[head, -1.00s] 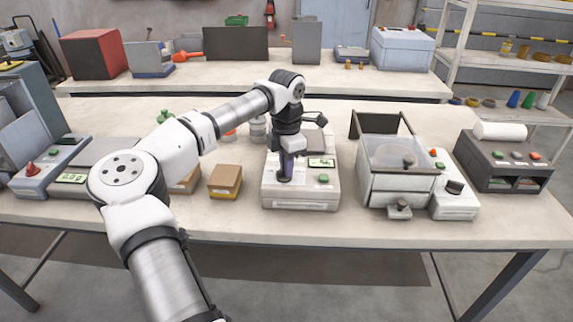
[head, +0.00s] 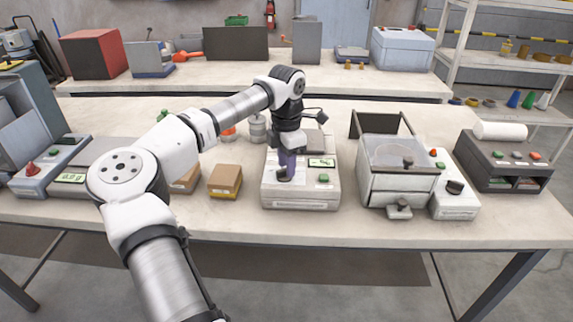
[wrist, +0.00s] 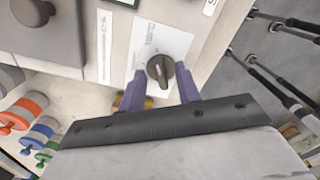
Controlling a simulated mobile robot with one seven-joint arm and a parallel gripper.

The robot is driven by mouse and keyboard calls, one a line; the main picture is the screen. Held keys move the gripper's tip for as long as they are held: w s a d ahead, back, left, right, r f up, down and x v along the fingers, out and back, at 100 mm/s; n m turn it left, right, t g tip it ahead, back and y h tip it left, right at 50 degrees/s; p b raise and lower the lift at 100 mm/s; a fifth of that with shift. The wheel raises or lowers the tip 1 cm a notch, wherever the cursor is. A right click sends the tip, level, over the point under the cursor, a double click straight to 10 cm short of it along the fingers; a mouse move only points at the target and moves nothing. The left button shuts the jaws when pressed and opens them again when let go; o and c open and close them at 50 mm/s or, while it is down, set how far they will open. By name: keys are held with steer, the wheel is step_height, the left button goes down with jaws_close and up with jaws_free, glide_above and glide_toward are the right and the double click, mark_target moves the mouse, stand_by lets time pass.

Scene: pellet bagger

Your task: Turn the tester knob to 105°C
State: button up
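The tester (head: 300,198) is a pale box on the front table, with a small lit display (head: 322,162) and a green button (head: 323,178). I cannot read its display. The tester knob (wrist: 160,71) is dark and round with a raised grip bar, set on a white dial label (wrist: 170,42) whose markings are too small to read. My gripper (wrist: 160,80) has purple fingers, one on each side of the knob, with visible gaps; it looks open. In the head view my gripper (head: 287,168) is over the tester's left part. I cannot tell exactly how high the fingertips are above the panel.
A cardboard box (head: 225,181) stands left of the tester. A machine with a clear-lidded chamber (head: 395,185) stands close on the right, and a dark printer-like unit (head: 503,165) beyond it. Bare tabletop shows in front of the tester.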

step_height(320, 180, up, 13)
steer(key=b, duration=0.1)
steer(key=shift+b, duration=0.4)
